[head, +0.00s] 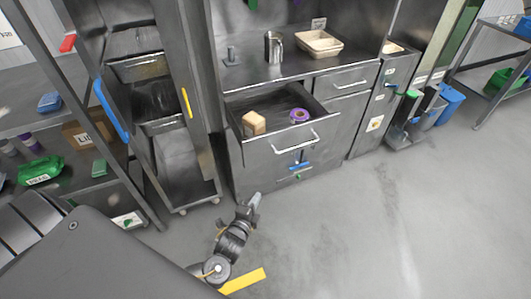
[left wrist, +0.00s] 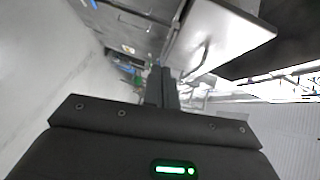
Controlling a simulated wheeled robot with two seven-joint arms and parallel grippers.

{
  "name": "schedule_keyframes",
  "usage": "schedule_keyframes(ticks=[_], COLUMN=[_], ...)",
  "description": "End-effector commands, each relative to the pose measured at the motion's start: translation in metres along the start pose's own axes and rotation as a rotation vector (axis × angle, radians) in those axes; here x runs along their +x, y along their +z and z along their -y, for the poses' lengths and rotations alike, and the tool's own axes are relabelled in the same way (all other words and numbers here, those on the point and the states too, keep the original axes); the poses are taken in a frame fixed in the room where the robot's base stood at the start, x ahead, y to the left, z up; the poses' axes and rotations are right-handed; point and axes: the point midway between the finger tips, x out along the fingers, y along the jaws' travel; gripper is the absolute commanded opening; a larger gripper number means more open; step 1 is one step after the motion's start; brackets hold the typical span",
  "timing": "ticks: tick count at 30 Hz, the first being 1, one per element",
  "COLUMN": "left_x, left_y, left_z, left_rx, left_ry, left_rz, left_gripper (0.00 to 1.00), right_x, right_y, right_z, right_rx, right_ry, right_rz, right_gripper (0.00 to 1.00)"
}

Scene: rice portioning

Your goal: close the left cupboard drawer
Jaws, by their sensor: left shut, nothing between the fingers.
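The left cupboard drawer (head: 297,154) is pulled open under the counter in the head view. Inside it lie a tan block (head: 254,123) and a purple roll (head: 299,115). Its bar handle (head: 295,144) runs along the front. My left gripper (head: 255,200) is shut and empty, below and to the left of the drawer front, apart from it. In the left wrist view my gripper's closed fingers (left wrist: 161,88) point toward the cupboard, and a light metal drawer front (left wrist: 222,38) with a handle shows above right. My right gripper is out of view.
On the counter stand a metal jug (head: 273,47) and a beige basket (head: 319,42). A shut drawer (head: 346,80) is to the right. A tall rack (head: 160,100) stands to the left. A yellow floor strip (head: 243,281) lies near my arm.

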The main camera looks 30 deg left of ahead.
Motion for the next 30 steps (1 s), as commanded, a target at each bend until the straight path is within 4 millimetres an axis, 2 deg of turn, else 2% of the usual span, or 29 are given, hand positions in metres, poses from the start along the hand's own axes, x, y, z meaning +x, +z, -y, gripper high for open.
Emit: schedule_keyframes(ticks=[1,3,6,14,17,29,30], left_x=[-0.002,-0.004,-0.006,0.001,0.014,0.094,0.099], left_y=[-0.007,-0.013,-0.017,-0.017,-0.018,-0.018,-0.013], left_z=[0.030,0.056,0.073,0.078,0.080,0.092,0.094], left_rx=[0.031,0.068,0.095,0.103,0.102,0.102,0.104], left_ry=[-0.057,-0.111,-0.148,-0.156,-0.157,-0.155,-0.154], left_rz=[-0.009,-0.008,-0.005,-0.004,-0.004,-0.003,-0.002], left_gripper=[0.00,0.00,0.00,0.00,0.00,0.00,0.00], right_x=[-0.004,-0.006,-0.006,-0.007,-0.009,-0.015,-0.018], right_y=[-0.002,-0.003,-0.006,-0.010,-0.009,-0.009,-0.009], right_z=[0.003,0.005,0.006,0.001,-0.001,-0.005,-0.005], right_rx=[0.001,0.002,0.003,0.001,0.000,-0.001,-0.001], right_ry=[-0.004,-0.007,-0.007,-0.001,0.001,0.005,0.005], right_rz=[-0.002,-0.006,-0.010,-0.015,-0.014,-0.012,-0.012], right_gripper=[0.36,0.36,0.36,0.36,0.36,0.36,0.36])
